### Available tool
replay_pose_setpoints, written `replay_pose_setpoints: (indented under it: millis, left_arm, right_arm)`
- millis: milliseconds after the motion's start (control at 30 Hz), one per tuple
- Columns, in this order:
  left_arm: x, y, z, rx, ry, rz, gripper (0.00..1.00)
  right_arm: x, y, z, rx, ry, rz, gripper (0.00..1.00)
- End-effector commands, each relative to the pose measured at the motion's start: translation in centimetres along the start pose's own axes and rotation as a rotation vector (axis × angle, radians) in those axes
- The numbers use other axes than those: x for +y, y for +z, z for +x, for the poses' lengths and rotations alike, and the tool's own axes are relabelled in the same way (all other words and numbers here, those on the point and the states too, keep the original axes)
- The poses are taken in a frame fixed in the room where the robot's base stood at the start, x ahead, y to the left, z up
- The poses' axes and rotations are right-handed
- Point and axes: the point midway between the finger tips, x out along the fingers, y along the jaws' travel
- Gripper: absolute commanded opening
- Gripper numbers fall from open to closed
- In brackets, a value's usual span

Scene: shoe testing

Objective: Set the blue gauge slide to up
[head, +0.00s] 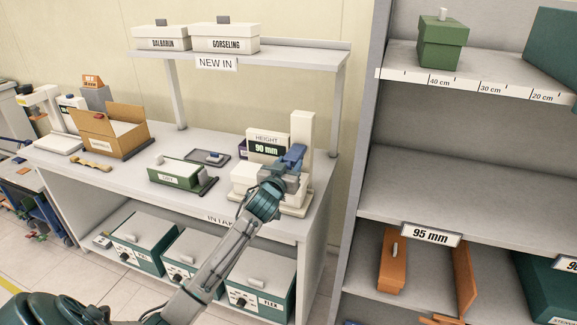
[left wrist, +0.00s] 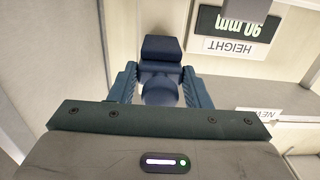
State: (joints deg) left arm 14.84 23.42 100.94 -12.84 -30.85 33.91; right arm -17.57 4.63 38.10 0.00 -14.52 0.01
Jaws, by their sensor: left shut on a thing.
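The height gauge is a white stand with an upright post (head: 307,130) at the right end of the intake table. Its display (head: 267,149) reads 90 mm under the word HEIGHT, and the display also shows upside down in the left wrist view (left wrist: 236,24). The blue gauge slide (head: 293,154) is on the post side, above a white box (head: 244,176). My left gripper (head: 284,176) is at the slide. In the left wrist view the fingers (left wrist: 160,88) close around the slide's blue knob (left wrist: 160,50). My right gripper is not in view.
A shelf (head: 245,58) with two white boxes stands above. A tall rack (head: 450,180) rises close on the right.

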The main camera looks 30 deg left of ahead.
Motion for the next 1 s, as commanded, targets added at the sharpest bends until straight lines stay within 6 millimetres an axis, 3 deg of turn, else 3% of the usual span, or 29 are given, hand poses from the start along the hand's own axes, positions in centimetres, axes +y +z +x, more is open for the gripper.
replay_pose_setpoints:
  millis: [33, 67, 100, 467, 1000]
  left_arm:
    - [0.0, -0.8, 0.1, 0.015, 0.002, 0.002, 0.03]
    - [0.0, -0.8, 0.1, 0.016, 0.002, 0.002, 0.46]
    - [0.0, -0.8, 0.1, 0.016, 0.002, 0.002, 0.50]
    - [0.0, -0.4, -0.5, 0.010, 0.002, 0.002, 0.50]
    - [0.0, -0.3, -9.6, 0.012, 0.002, 0.005, 0.50]
  right_arm:
    - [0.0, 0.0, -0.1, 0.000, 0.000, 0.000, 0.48]
    - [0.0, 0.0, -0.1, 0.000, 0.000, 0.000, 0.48]
    - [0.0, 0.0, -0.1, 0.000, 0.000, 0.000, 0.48]
    - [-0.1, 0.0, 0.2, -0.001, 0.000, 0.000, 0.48]
    - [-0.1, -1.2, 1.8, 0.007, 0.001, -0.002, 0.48]
